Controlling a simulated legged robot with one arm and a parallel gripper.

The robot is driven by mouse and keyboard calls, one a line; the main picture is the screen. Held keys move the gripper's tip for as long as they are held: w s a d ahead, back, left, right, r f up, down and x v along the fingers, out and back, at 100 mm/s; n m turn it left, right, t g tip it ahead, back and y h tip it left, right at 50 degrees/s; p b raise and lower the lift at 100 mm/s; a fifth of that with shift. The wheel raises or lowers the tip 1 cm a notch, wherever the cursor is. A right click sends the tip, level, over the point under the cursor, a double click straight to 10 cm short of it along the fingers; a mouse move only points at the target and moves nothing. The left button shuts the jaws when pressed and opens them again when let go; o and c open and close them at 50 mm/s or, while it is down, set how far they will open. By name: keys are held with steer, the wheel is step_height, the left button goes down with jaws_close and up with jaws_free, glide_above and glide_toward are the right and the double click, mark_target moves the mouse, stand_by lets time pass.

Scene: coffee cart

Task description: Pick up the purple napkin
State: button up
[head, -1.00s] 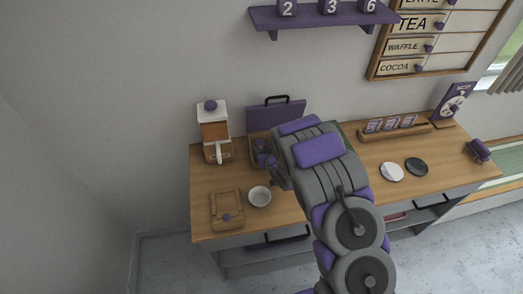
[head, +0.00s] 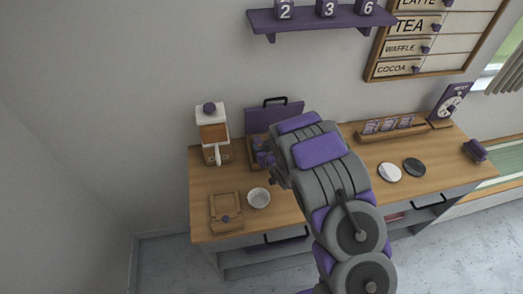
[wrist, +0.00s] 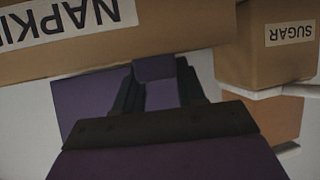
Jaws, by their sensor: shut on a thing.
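The purple napkin (wrist: 154,69) shows in the wrist view as a small purple block between my two dark fingertips. My gripper (wrist: 160,88) is shut on it, in front of a wooden box face labelled with the start of "NAPKIN" (wrist: 70,30). In the head view my gripper (head: 275,172) is at the wooden organiser (head: 251,152) at the back of the counter, beside purple items. My arm hides part of the organiser, and the napkin cannot be told apart there.
A box labelled "SUGAR" (wrist: 275,45) stands close to the right in the wrist view. White (head: 389,172) and black (head: 414,168) discs lie to the right.

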step_height(320, 180, up, 5)
steer(key=shift+f+p, duration=0.15)
steer(key=shift+p, duration=0.25)
steer(key=s+d+p, duration=0.2)
steer(key=s+p, duration=0.6)
steer(key=s, duration=0.1)
steer(key=s+d+p, duration=0.3)
steer(key=s+p, duration=0.6)
steer(key=shift+s+d, duration=0.2)
steer(key=shift+s, duration=0.2)
